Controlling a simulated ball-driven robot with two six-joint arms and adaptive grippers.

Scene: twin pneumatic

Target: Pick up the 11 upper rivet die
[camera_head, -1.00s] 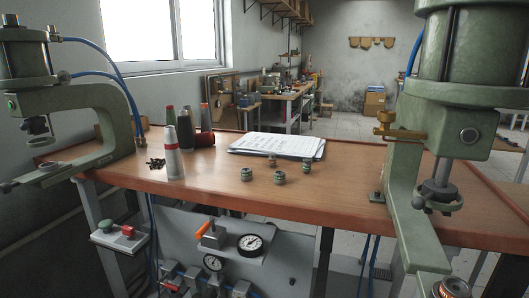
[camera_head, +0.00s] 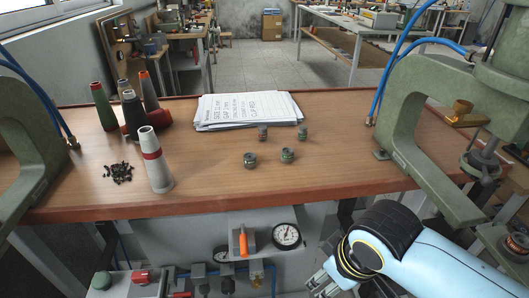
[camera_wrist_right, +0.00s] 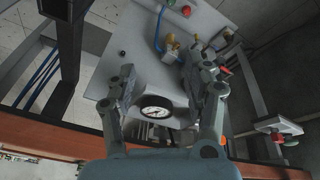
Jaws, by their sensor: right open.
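Several small metal rivet dies stand on the wooden table: one at the front left (camera_head: 250,160), one at the front right (camera_head: 288,155), one at the back right (camera_head: 303,133) and one at the back left (camera_head: 263,132). Their markings are too small to read, so I cannot tell which is the 11 upper die. My right gripper (camera_head: 322,284) is below and in front of the table's front edge, apart from the dies. In the right wrist view my right gripper (camera_wrist_right: 160,80) is open and empty, facing the panel under the table. My left gripper is not in view.
A stack of papers (camera_head: 245,109) lies behind the dies. Bottles and cones, such as the grey one with a red band (camera_head: 153,162), stand left, beside black rivets (camera_head: 118,172). Green presses flank the table. A gauge (camera_head: 286,235) sits on the panel below.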

